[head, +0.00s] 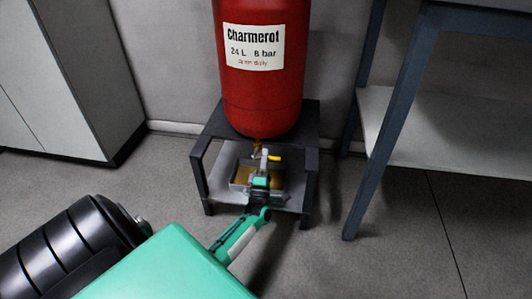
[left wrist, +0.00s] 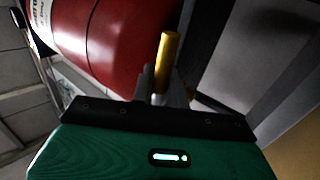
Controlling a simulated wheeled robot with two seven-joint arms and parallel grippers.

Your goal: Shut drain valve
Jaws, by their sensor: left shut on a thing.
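The red tank (head: 262,95), labelled "Charmerot 24 L 8 bar", stands upright on a dark metal stand (head: 200,162). The drain valve is under the tank's rounded bottom; its yellow lever (head: 276,158) points to the right. My left gripper (head: 266,160) reaches under the tank and is shut on the lever. In the left wrist view the yellow lever (left wrist: 170,48) sticks out beyond the fingers (left wrist: 162,84), next to the red tank (left wrist: 115,45). The valve body is mostly hidden. My right gripper is not in view.
A shallow tray (head: 239,177) with a brownish inside sits on the stand's lower shelf, below the valve. The stand's legs flank my gripper closely. A grey cabinet (head: 75,80) stands at left, a blue-grey bench frame (head: 385,130) at right. The floor (head: 400,245) at right front is clear.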

